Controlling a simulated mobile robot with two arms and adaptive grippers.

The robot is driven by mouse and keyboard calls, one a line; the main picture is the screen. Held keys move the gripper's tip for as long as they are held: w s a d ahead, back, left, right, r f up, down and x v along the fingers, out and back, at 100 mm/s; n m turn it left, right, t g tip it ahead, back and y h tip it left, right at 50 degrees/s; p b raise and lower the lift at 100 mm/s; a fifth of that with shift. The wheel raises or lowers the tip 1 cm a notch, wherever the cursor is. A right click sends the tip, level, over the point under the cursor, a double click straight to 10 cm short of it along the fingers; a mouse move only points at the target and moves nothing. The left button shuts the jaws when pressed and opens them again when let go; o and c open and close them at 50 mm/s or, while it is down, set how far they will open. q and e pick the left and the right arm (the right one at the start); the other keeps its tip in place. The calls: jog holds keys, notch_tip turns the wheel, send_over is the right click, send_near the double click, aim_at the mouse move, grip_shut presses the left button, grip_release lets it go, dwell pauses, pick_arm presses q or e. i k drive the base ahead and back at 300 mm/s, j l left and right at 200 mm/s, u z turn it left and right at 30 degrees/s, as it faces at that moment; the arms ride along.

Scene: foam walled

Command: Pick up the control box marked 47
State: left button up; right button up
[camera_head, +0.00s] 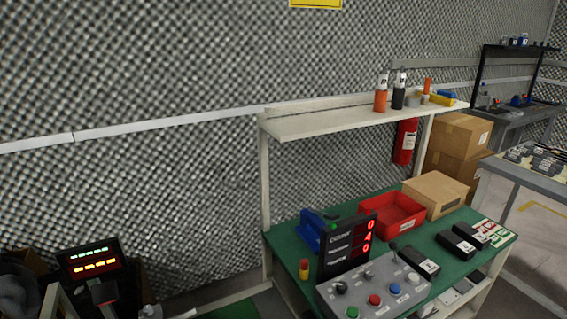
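Several black boxes with white labels lie on the green-topped workbench (393,238). One black box (416,262) lies just behind the grey button panel. Another black box (454,245) lies to its right, and a third black box (470,236) lies close beside that one. The marks on their labels are too small to read, so I cannot tell which is marked 47. Neither of my grippers is in view.
A grey panel (384,305) with coloured buttons and a dark display (346,247) stand at the bench's front left. A red bin (392,213) and a cardboard box (436,193) sit behind. A white shelf (330,122) overhangs the bench. A lit screen (92,262) stands lower left.

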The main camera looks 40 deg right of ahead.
aim_at(445, 237)
jog(key=z, duration=2.55)
jog(key=i+l+u, duration=0.2)
jog(key=i+l, duration=0.15)
jog(key=i, duration=0.15)
